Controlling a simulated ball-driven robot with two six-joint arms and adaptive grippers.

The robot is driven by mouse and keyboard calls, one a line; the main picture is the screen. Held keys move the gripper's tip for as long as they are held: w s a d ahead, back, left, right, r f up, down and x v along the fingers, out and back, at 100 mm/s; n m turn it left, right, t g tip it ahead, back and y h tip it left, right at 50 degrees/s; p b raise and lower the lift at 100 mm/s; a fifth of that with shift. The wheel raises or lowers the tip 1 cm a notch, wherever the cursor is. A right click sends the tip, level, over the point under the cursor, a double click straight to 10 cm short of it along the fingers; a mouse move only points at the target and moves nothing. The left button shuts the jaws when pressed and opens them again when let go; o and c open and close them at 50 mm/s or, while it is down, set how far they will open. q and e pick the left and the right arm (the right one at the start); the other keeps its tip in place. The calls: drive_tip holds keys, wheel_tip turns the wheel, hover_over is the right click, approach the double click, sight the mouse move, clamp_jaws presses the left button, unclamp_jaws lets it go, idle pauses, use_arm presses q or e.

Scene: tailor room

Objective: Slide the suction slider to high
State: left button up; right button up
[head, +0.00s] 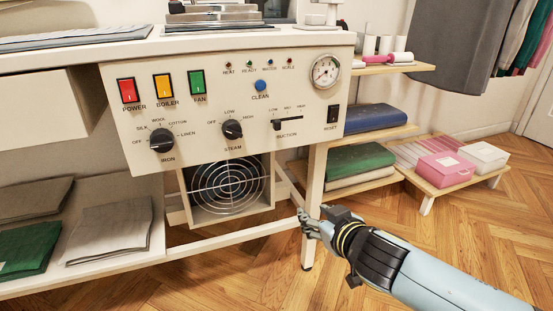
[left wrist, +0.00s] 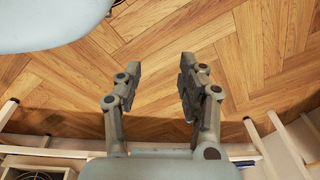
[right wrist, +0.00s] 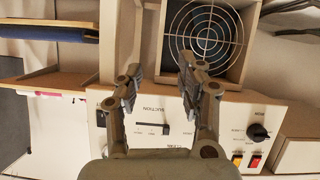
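The suction slider (head: 277,125) is a small dark knob on a horizontal slot, low on the right part of the cream control panel (head: 215,150). Its knob is at the slot's left end in the head view. The slider (right wrist: 166,128) also shows upside down in the right wrist view, between my finger bases. My right gripper (head: 313,222) is open and empty, below and a little right of the panel, apart from the slider. Its open fingers show in the right wrist view (right wrist: 157,82). My left gripper (left wrist: 158,80) is open and empty above the wood floor, outside the head view.
A steam dial (head: 232,129) is left of the slider, and a reset switch (head: 333,113) is right of it. A round fan grille (head: 226,188) is under the panel. A table leg (head: 313,190) stands close to my right gripper. A shelf with folded cloth (head: 360,162) is to the right.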

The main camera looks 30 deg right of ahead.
drive_tip(key=w+a+r+t+b, duration=0.1)
drive_tip(key=w+r+t+b, duration=0.15)
drive_tip(key=r, duration=0.25)
drive_tip(key=m+t+h+b, duration=0.1)
drive_tip(key=m+t, duration=0.1)
approach(278, 122)
drive_tip(key=shift+n, duration=0.3)
drive_tip(key=b+x, duration=0.1)
drive_tip(key=x, duration=0.8)
use_arm(q)
drive_tip(key=w+d+r, duration=0.1)
drive_tip(key=w+r, duration=0.3)
drive_tip(key=r, duration=0.3)
drive_tip(key=shift+d+r+t, duration=0.15)
drive_tip(key=shift+d+t, duration=0.05)
drive_tip(key=shift+t, duration=0.1)
use_arm(e)
drive_tip(key=shift+w+d, duration=0.1)
drive_tip(key=shift+w, duration=0.2)
use_arm(q)
drive_tip(key=shift+s, duration=0.1)
use_arm(e)
clamp_jaws()
